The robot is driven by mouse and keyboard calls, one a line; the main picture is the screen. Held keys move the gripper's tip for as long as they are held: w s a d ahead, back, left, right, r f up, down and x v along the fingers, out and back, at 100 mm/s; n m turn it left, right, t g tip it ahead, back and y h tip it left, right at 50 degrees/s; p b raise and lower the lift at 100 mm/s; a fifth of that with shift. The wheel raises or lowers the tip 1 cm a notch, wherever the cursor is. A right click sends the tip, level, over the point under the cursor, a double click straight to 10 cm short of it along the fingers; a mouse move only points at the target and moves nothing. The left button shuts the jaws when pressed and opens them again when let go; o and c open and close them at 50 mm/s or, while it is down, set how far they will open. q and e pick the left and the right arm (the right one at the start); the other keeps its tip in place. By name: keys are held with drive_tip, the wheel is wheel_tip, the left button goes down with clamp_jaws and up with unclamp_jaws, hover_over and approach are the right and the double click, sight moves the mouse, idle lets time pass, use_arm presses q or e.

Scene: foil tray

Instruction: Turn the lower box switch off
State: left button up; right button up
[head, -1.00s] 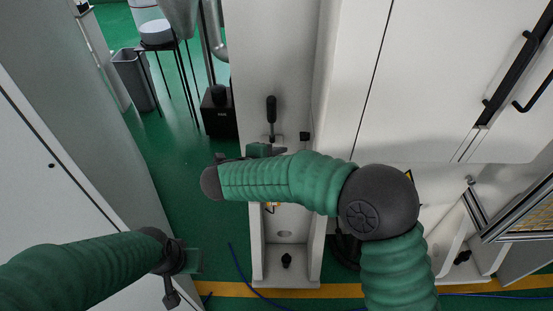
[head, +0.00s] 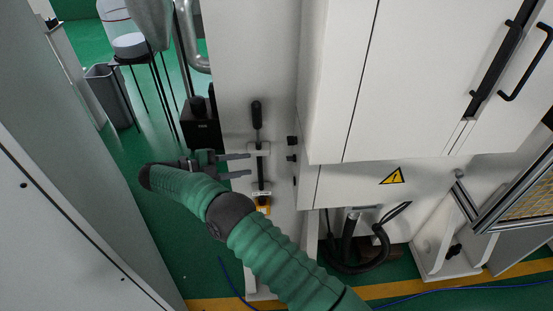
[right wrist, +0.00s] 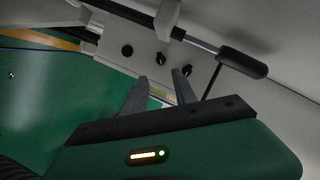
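Small black knobs stick out from the left side of the white cabinet: an upper knob (head: 291,140) and a lower knob (head: 291,157). I cannot tell which is the box switch, or its setting. In the right wrist view, black knobs (right wrist: 127,51) and (right wrist: 161,58) sit on a pale face beyond my fingers. My right gripper (head: 250,165) is open and empty, its fingers pointing right, left of the knobs at about the lower one's height. It also shows in the right wrist view (right wrist: 160,75), with its fingers apart. My left gripper is out of view.
A black-handled lever (head: 257,115) stands upright on the white column, close to my right fingers. A yellow part (head: 263,205) is below it. A warning sign (head: 392,175) marks the lower cabinet. A black box (head: 200,128) stands behind at left.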

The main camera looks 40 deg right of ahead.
sight(290, 158)
drive_tip(key=p+x, duration=0.2)
drive_tip(key=x, duration=1.2)
drive_tip(key=shift+d, duration=0.15)
drive_tip(key=shift+s, duration=0.1)
clamp_jaws()
